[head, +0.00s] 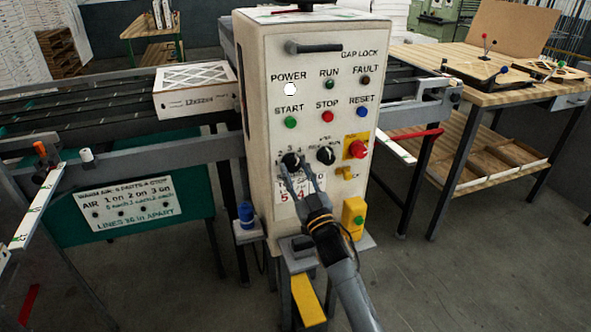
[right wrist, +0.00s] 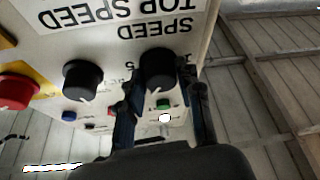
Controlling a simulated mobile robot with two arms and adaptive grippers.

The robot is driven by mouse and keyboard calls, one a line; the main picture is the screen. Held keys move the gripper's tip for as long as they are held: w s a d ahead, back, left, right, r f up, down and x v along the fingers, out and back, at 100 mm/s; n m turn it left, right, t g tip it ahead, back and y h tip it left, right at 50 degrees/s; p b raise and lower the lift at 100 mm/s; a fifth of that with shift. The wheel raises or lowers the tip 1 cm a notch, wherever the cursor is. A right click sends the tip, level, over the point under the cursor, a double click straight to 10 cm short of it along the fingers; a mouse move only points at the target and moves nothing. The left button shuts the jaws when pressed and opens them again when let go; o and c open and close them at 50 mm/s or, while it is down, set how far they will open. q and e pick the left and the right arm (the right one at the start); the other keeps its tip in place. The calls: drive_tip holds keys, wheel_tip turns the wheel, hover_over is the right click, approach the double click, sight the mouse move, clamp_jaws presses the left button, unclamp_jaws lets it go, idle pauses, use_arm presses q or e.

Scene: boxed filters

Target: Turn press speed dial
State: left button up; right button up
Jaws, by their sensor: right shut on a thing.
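The press control box (head: 300,60) is a cream panel with buttons, lamps and two black dials. The left black dial (head: 291,160), above the speed label, is the speed dial; it also shows in the right wrist view (right wrist: 157,66), where the picture is upside down. My right gripper (head: 296,171) reaches up from below, its two fingers shut on either side of this dial. In the right wrist view the fingers (right wrist: 160,85) flank the knob. The fingers partly hide the dial's markings. My left gripper is not in view.
A second black dial (head: 326,155) sits close to the right, with a red emergency button (head: 357,149) beyond it. A yellow box with a green button (head: 357,219) is lower right. A boxed filter (head: 195,90) lies on the conveyor at left.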

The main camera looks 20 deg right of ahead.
drive_tip(key=n+y, duration=0.1)
drive_tip(key=n, duration=0.1)
drive_tip(key=n+y+p, duration=0.1)
drive_tip(key=n, duration=0.1)
drive_tip(key=r+n+g+y+p, duration=0.1)
drive_tip(key=n, duration=0.1)
drive_tip(key=shift+d+n, duration=0.25)
drive_tip(key=shift+n, duration=0.05)
drive_tip(key=n+g+p, duration=0.1)
drive_tip(key=n, duration=0.1)
drive_tip(key=n+y+p, duration=0.1)
drive_tip(key=n, duration=0.1)
drive_tip(key=shift+d+r+n+g+y, duration=0.1)
drive_tip(key=shift+r+n+g+y, duration=0.1)
drive_tip(key=shift+n+g+y, duration=0.15)
drive_tip(key=n+g+p, duration=0.1)
drive_tip(key=n+p, duration=0.1)
drive_tip(key=n+g+p, duration=0.1)
drive_tip(key=n+p, duration=0.1)
drive_tip(key=shift+w+r+n, duration=0.1)
drive_tip(key=shift+r+n, duration=0.1)
drive_tip(key=shift+n, duration=0.15)
drive_tip(key=shift+n+g+p, duration=0.45)
drive_tip(key=shift+n+p, duration=0.75)
drive_tip(key=shift+n, duration=0.1)
drive_tip(key=shift+f, duration=0.1)
drive_tip(key=o, duration=1.2)
drive_tip(key=shift+c, duration=0.2)
drive_tip(key=shift+w+f, duration=0.1)
drive_tip(key=shift+f, duration=0.15)
